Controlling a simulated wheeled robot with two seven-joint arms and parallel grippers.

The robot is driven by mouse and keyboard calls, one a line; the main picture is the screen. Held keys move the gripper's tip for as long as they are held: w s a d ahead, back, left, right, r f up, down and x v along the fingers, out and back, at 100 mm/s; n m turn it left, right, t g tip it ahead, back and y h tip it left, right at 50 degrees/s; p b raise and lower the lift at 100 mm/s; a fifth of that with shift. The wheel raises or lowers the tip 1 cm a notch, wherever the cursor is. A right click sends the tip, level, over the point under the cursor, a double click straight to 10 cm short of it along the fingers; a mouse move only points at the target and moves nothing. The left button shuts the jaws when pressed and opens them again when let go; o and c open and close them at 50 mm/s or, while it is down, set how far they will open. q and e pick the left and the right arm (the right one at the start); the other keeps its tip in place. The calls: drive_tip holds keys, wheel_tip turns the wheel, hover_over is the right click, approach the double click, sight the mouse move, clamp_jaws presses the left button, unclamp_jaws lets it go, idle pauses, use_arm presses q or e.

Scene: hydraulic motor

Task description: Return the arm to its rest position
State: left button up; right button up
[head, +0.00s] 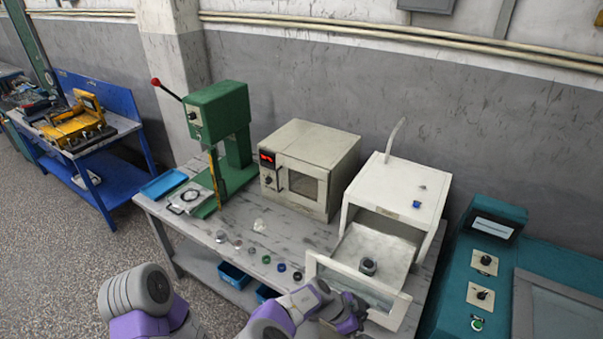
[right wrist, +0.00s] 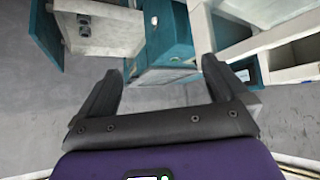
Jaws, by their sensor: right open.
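My left arm comes in from the lower left in the head view. Its gripper (head: 350,312) is at the front of the white chamber (head: 431,190), by the lowered door (head: 384,304). I cannot tell if it touches the door or whether its jaws are open. A small dark round part (head: 368,266) sits on the chamber's light inner surface, behind that gripper. My right gripper (right wrist: 160,78) shows only in the right wrist view. Its fingers are wide apart with nothing between them.
The workbench (head: 318,238) holds a green press (head: 217,112), an oven (head: 310,165) and several small parts. Blue bins (head: 234,275) stand below. A teal machine (head: 489,262) is at the right; teal equipment (right wrist: 165,45) also shows beyond my right fingers.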

drive_tip(key=s+d+f+n+g+y+b, duration=0.1)
drive_tip(key=s+f+n+g+y+b, duration=0.3)
drive_tip(key=f, duration=0.7)
drive_tip(key=s+d+f+n+t+y+b, duration=0.1)
drive_tip(key=s+f+n+b, duration=0.15)
drive_tip(key=s+f, duration=0.6)
use_arm(q)
wheel_tip(320, 180, down, 17)
drive_tip(key=b, duration=1)
drive_tip(key=shift+w, duration=0.4)
use_arm(e)
drive_tip(key=s+a+f+n+t+y, duration=0.1)
drive_tip(key=a+f+n+t+y, duration=0.2)
drive_tip(key=a+f+n+y, duration=0.5)
drive_tip(key=s+x, duration=0.1)
drive_tip(key=x, duration=0.4)
drive_tip(key=shift+d, duration=0.2)
use_arm(q)
drive_tip(key=shift+f, duration=0.1)
use_arm(e)
drive_tip(key=shift+f, duration=0.1)
